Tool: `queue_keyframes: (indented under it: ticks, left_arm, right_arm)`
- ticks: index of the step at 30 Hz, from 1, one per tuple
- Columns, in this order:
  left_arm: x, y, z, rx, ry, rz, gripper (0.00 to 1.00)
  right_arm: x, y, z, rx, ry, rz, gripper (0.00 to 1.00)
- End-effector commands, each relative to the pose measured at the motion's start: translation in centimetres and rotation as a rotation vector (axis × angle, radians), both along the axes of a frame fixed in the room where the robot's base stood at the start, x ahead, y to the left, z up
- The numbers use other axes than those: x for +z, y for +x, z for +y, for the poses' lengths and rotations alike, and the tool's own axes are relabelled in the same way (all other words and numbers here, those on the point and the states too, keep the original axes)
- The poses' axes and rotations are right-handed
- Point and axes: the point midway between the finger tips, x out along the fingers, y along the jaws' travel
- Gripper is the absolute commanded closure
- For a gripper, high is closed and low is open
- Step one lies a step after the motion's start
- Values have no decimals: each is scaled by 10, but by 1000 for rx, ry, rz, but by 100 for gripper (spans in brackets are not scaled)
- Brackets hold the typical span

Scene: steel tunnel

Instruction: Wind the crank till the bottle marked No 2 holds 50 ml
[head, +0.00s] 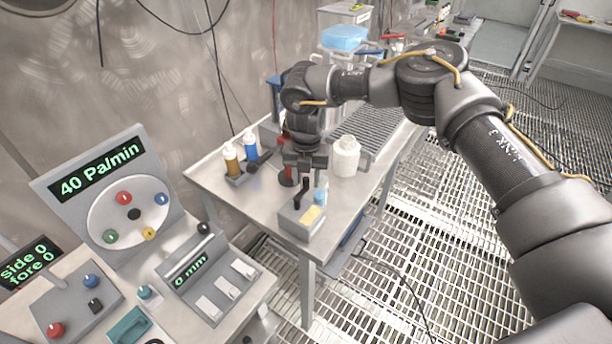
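My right gripper (305,168) points down over the small steel table, in front of a red upright part (286,150). Its fingertips are small and dark, and I cannot tell if they are open or shut. An amber bottle (231,162) and a blue bottle (250,148), both with white caps, stand together at the table's left side. I cannot read a number or a level on either bottle. I cannot make out a crank for certain; the gripper and wrist hide part of the area behind them. My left gripper is not in view.
A white jar (346,157) stands just right of the gripper. A grey box (300,219) with dark upright handles is at the table's front. The table's front left is clear.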

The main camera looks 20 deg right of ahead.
Motion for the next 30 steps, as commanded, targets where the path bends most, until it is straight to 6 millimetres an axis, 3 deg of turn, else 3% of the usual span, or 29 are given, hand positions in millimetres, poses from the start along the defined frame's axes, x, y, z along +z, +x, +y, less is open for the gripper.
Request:
queue_keyframes:
  ticks: [7, 17, 30]
  left_arm:
    - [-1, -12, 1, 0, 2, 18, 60]
    - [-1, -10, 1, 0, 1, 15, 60]
    - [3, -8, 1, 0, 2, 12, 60]
  right_arm:
    - [-1, 0, 0, 0, 0, 0, 60]
    - [-1, 0, 0, 0, 0, 0, 100]
    - [-1, -3, -3, -95, 2, 0, 100]
